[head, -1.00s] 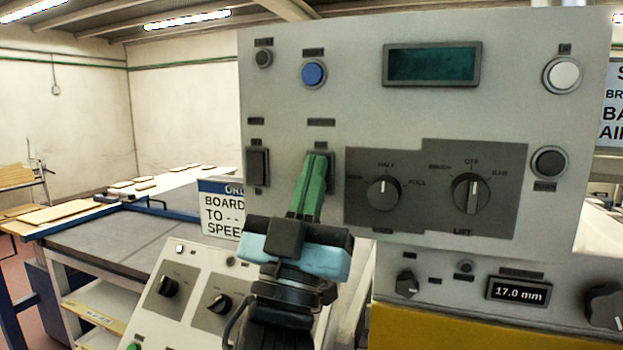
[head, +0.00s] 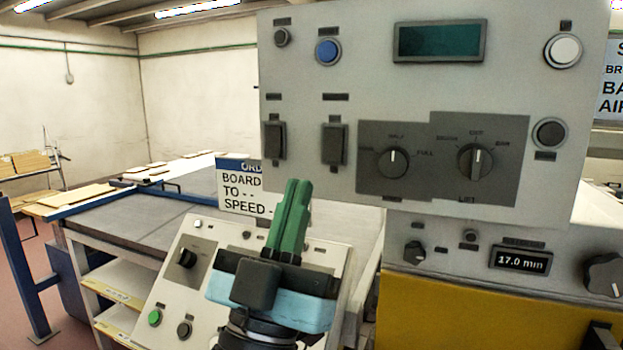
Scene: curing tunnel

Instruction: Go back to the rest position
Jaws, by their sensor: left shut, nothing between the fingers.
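My left gripper (head: 297,185) has green fingers that are shut with nothing between them. The upper panel carries two dark rocker switches, the left one (head: 275,140) and the right one (head: 335,144), and the right one is now fully visible above the fingertips. My right gripper is not in view.
The upper panel also has a blue button (head: 327,51), a white button (head: 562,51), a dark display (head: 439,41) and two knobs. A lower unit shows 17.0 mm on its display (head: 520,260). A sign (head: 240,188) stands behind the gripper. A bench with boards (head: 75,200) is at the left.

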